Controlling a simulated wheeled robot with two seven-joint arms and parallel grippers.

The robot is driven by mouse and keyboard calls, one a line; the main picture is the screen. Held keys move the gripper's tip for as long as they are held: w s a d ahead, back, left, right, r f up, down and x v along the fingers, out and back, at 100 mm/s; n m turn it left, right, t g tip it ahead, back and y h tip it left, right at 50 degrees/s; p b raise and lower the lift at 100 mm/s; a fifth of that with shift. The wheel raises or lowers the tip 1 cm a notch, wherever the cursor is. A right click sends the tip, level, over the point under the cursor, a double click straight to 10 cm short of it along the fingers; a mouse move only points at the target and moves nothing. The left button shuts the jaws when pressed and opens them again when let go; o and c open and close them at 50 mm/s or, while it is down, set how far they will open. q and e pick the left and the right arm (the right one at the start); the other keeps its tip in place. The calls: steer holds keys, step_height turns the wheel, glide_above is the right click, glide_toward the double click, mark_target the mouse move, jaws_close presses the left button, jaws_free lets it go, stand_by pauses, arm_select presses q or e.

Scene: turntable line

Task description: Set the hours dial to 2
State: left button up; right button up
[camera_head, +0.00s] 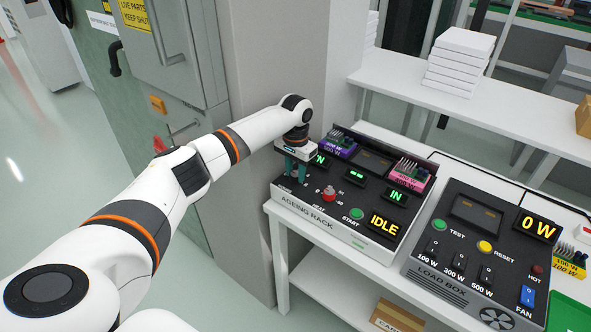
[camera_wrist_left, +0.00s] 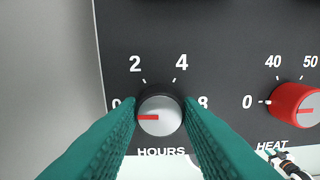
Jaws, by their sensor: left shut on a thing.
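The hours dial (camera_wrist_left: 160,116) is a round silver knob with a black skirt in the left wrist view. Its red mark points left, toward the 0; the 2 and 4 are printed above it, and an 8 at right. My left gripper (camera_wrist_left: 160,104) has its teal fingers on either side of the knob, shut on it. In the head view my left gripper (camera_head: 297,168) reaches down to the left end of the ageing rack (camera_head: 308,210), covering the dial. My right gripper is not in view.
The red heat dial (camera_wrist_left: 297,103) sits just right of the hours dial. A green start button (camera_head: 357,214) and an IDLE display (camera_head: 383,225) are further right on the rack. The load box (camera_head: 470,255) stands beside it. A grey pillar (camera_head: 270,60) rises behind my gripper.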

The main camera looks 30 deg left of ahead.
arm_select(q)
steer(key=shift+r+m+p, duration=0.15)
steer(key=shift+m+p, duration=0.9)
steer(key=shift+m, duration=0.15)
steer(key=m+p, duration=0.1)
steer(key=m, duration=0.1)
steer(key=shift+m, duration=0.3)
steer(key=m+p, duration=0.1)
steer(key=m, duration=0.2)
steer(key=shift+m+p, duration=0.4)
steer(key=shift+m, duration=1.3)
steer(key=o, duration=1)
